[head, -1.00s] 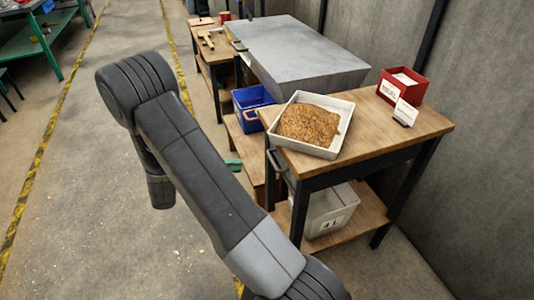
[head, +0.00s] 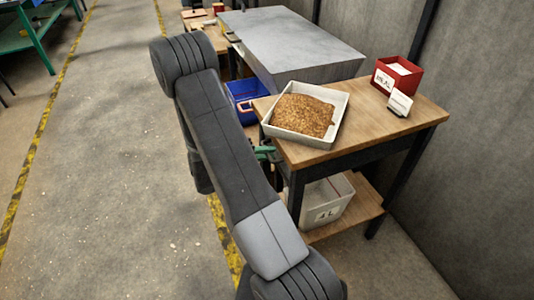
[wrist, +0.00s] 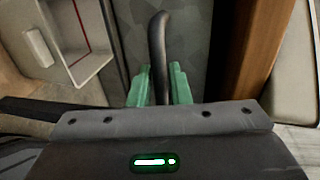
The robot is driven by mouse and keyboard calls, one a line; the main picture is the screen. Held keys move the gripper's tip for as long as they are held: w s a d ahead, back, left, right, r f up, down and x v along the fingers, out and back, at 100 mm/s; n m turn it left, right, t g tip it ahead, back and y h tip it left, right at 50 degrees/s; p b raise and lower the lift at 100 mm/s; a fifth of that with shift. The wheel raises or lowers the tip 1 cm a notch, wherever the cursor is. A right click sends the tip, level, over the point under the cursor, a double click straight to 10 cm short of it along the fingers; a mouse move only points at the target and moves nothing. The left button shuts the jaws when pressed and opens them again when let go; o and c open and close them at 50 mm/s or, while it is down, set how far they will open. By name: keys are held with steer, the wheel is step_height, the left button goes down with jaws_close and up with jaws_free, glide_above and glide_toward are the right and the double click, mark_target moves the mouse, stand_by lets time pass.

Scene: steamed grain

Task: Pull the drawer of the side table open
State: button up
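The side table (head: 425,112) is wooden-topped with a dark frame and stands at the right in the head view. Its drawer handle is a dark curved bar, seen in the wrist view (wrist: 158,45) upright in front of a grey mottled surface. My gripper (head: 266,153) has green fingers and is at the table's left side, partly hidden behind my arm. In the wrist view my gripper (wrist: 160,88) has one finger on each side of the bar, very close to it. Whether both fingers press on it is unclear. The drawer front is mostly hidden.
On the tabletop are a white tray of brown grain (head: 342,112), a red box (head: 408,82) and a small white card (head: 400,101). A white bin (head: 335,205) sits on the lower shelf. A blue crate (head: 243,90) is behind. The floor at left is clear.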

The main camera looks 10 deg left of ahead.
steer(key=shift+w+d, duration=0.15)
jaws_close()
